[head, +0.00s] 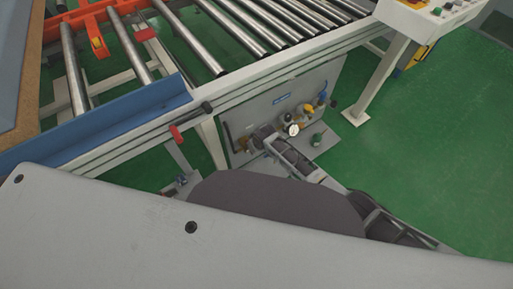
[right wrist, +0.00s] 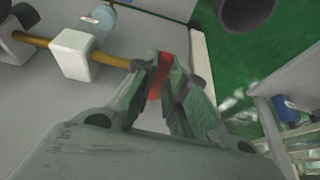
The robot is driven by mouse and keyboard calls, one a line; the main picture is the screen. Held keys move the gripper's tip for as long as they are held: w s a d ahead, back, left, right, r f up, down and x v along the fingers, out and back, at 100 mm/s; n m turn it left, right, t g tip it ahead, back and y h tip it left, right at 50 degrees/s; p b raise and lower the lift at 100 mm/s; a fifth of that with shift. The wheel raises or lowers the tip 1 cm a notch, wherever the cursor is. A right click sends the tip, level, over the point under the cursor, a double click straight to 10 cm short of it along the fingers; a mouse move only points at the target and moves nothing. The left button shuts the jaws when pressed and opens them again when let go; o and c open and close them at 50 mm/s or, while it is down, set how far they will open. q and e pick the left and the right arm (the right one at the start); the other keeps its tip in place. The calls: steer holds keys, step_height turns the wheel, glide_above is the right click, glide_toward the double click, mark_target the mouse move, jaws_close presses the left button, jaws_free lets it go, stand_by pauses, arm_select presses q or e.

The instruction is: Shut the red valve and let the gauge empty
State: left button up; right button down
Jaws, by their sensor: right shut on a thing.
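The red valve handle (right wrist: 160,82) shows in the right wrist view at the end of a brass pipe (right wrist: 118,61). My right gripper (right wrist: 166,70) is shut on it, one finger on each side. In the head view my right arm reaches in from the lower right to the panel under the conveyor; the gripper there hides the valve. The round white-faced gauge (head: 292,129) stands just right of my gripper on the panel. Its needle is too small to read. My left gripper is not in view.
A grey panel (head: 270,105) carries brass, yellow and blue fittings (head: 321,97) beside the gauge. The roller conveyor (head: 190,40) frame runs above it. A red-tipped lever (head: 176,134) is to the left. Green floor (head: 410,140) is open on the right.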

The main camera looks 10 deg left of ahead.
stand_by(0.3)
steer(key=c, duration=1.4)
jaws_free()
steer(key=shift+c, duration=0.2)
steer(key=shift+s+r, duration=0.1)
steer(key=shift+r, duration=0.05)
steer(key=v, duration=1.1)
steer(key=shift+r, duration=0.25)
steer(key=shift+d, duration=0.1)
steer(key=shift+s, duration=0.15)
